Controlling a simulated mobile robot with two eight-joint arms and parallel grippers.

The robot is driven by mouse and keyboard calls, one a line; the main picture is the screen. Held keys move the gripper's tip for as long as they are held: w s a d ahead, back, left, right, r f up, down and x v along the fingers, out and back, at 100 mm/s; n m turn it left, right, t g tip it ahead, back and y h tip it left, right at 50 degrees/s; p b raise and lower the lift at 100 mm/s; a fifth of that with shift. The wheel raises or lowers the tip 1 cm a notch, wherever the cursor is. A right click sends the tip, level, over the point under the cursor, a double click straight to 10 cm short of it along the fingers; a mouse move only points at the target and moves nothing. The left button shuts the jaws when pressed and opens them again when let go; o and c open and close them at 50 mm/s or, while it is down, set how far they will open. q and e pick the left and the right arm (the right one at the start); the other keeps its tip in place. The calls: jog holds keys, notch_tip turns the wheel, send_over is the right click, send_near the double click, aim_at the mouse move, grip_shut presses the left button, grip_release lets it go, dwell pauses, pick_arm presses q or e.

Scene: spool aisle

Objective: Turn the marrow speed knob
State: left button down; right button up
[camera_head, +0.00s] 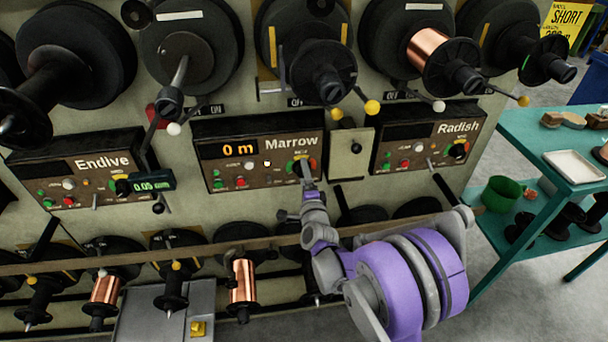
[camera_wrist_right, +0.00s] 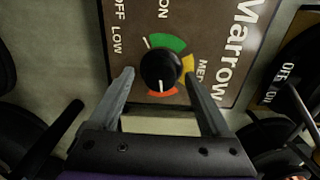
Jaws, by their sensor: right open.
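The Marrow panel (camera_head: 258,152) is a dark box with a "0 m" display, small buttons and a speed knob at its right end. In the wrist view the black round marrow speed knob (camera_wrist_right: 160,66) has a white mark toward the red part of its green, yellow and red dial. My right gripper (camera_head: 305,172) reaches the knob from below right and partly hides it. In the wrist view its two grey fingers (camera_wrist_right: 158,80) are apart, one on each side of the knob, with visible gaps. My left gripper is not in view.
The Endive panel (camera_head: 78,168) is to the left, the Radish panel (camera_head: 425,138) to the right. A lever plate (camera_head: 350,152) stands close beside Marrow. Levers with yellow and white balls and large black spools (camera_head: 305,50) stick out above. A rail (camera_head: 215,252) runs below.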

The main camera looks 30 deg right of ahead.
jog(key=v, duration=1)
jog(key=shift+s, duration=0.2)
jog(key=shift+a, duration=0.1)
jog(key=s+a+f+n+g+y, duration=0.1)
jog(key=s+a+n+g+y, duration=0.5)
jog(key=a+n, duration=0.55)
jog(key=s+f+n+g, duration=0.3)
jog(key=s+n, duration=0.2)
jog(key=s, duration=0.5)
jog(key=s+f+n+g, duration=0.3)
jog(key=s+n, duration=0.2)
jog(key=s, duration=0.5)
notch_tip(320, 180, up, 14)
jog(key=w+p, duration=0.2)
jog(key=p, duration=0.9)
jog(key=shift+d+p, duration=0.3)
jog(key=shift+p, duration=0.1)
